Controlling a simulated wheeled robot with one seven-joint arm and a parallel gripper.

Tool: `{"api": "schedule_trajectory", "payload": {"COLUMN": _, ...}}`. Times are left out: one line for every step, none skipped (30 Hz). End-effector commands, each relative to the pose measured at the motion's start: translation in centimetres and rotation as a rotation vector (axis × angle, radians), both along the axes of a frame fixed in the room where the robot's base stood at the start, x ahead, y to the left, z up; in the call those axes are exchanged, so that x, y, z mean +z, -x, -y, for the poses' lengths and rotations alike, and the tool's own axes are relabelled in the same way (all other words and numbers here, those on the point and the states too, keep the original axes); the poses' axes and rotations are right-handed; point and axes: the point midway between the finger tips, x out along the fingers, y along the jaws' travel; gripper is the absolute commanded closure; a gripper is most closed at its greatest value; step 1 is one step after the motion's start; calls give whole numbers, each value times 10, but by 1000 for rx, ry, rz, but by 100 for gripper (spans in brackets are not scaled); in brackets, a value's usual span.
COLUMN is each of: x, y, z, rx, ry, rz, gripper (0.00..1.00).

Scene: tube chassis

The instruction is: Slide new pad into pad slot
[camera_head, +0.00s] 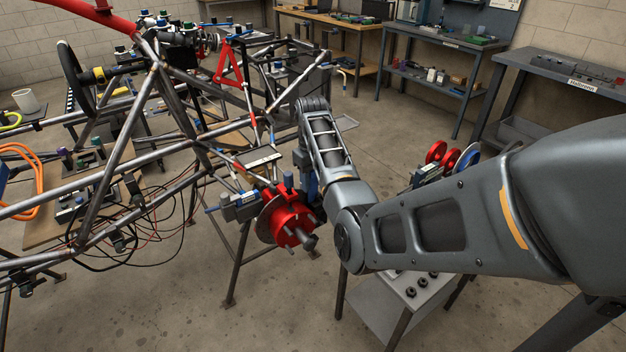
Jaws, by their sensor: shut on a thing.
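A grey brake caliper (240,206) sits at the left edge of the brake disc (266,222), beside the red hub (291,216). The pad slot is too small to make out here. My arm reaches in from the right and bends back at the wrist. My gripper (303,178) points down just right of the disc and caliper, partly hidden behind my forearm. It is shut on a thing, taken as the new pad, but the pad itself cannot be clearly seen. A blue part (313,186) shows beside the gripper; I cannot tell what it is.
The tube chassis (150,110) fills the left, with suspension tubes close around the caliper and loose cables (130,240) hanging below. A small cart (385,305) with nuts stands under my arm. Shelves (440,75) line the back wall. The floor in front is clear.

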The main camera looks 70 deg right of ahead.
Motion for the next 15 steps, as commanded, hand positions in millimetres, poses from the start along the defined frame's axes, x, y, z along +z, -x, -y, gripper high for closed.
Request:
{"api": "schedule_trajectory", "payload": {"x": 2, "y": 0, "z": -1, "rx": 1, "ry": 0, "rz": 0, "gripper": 91}}
{"api": "schedule_trajectory", "payload": {"x": 3, "y": 0, "z": 0, "rx": 1, "ry": 0, "rz": 0, "gripper": 91}}
{"api": "schedule_trajectory", "payload": {"x": 5, "y": 0, "z": 0, "rx": 1, "ry": 0, "rz": 0, "gripper": 91}}
{"api": "schedule_trajectory", "payload": {"x": 7, "y": 0, "z": 0, "rx": 1, "ry": 0, "rz": 0, "gripper": 91}}
{"api": "schedule_trajectory", "payload": {"x": 8, "y": 0, "z": 0, "rx": 1, "ry": 0, "rz": 0, "gripper": 91}}
{"api": "schedule_trajectory", "payload": {"x": 10, "y": 0, "z": 0, "rx": 1, "ry": 0, "rz": 0, "gripper": 91}}
{"api": "schedule_trajectory", "payload": {"x": 11, "y": 0, "z": 0, "rx": 1, "ry": 0, "rz": 0, "gripper": 91}}
{"api": "schedule_trajectory", "payload": {"x": 12, "y": 0, "z": 0, "rx": 1, "ry": 0, "rz": 0, "gripper": 91}}
{"api": "schedule_trajectory", "payload": {"x": 12, "y": 0, "z": 0, "rx": 1, "ry": -1, "rz": -1, "gripper": 91}}
{"api": "schedule_trajectory", "payload": {"x": 12, "y": 0, "z": 0, "rx": 1, "ry": -1, "rz": -1, "gripper": 91}}
{"api": "schedule_trajectory", "payload": {"x": 13, "y": 0, "z": 0, "rx": 0, "ry": -1, "rz": -1, "gripper": 91}}
{"api": "schedule_trajectory", "payload": {"x": 12, "y": 0, "z": 0, "rx": 0, "ry": -1, "rz": -1, "gripper": 91}}
{"api": "schedule_trajectory", "payload": {"x": 12, "y": 0, "z": 0, "rx": 0, "ry": -1, "rz": -1, "gripper": 91}}
{"api": "schedule_trajectory", "payload": {"x": 12, "y": 0, "z": 0, "rx": 0, "ry": 0, "rz": 0, "gripper": 91}}
{"api": "schedule_trajectory", "payload": {"x": 12, "y": 0, "z": 0, "rx": 0, "ry": 0, "rz": 0, "gripper": 91}}
